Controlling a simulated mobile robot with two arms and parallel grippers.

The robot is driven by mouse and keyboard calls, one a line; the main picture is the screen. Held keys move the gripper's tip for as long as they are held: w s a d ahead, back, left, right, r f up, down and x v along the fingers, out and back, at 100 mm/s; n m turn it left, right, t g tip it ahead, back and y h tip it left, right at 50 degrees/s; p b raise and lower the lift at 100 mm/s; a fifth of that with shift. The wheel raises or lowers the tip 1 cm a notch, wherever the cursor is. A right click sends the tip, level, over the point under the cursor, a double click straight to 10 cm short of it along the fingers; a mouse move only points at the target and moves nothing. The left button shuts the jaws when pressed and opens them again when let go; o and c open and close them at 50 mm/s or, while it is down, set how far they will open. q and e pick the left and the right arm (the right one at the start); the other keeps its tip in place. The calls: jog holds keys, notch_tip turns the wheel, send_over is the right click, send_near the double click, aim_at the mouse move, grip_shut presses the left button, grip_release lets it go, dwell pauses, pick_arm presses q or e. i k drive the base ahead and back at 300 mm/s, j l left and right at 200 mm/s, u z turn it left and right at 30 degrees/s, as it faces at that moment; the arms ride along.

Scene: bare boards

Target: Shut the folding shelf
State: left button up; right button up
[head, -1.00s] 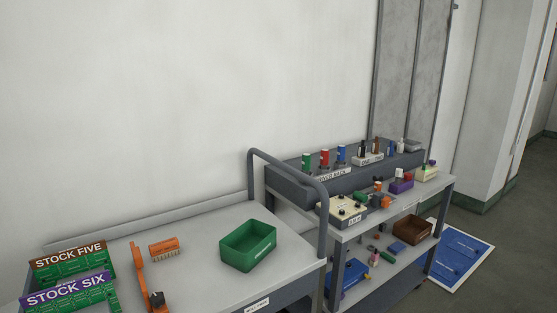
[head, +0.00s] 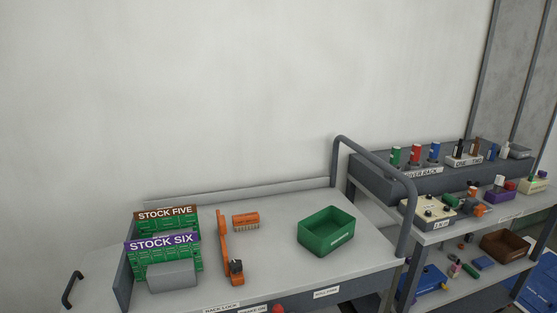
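A grey bench or cart top (head: 285,275) fills the lower middle of the head view. At its left end is a flat grey panel (head: 98,277) with a black bar handle (head: 72,290). This panel looks level with the top and may be the folding shelf, but I cannot tell for sure, as its lower part is cut off by the frame. Neither of my grippers is in view.
A grey rail (head: 375,175) borders a crowded two-level shelf unit (head: 440,235) at right.

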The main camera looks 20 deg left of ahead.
aim_at(89, 290)
jog(key=i+l, duration=0.15)
jog(key=l, duration=0.2)
jog(key=i+l+u, duration=0.1)
jog(key=l, duration=0.25)
jog(key=i+u, duration=0.1)
jog(key=u, duration=1.85)
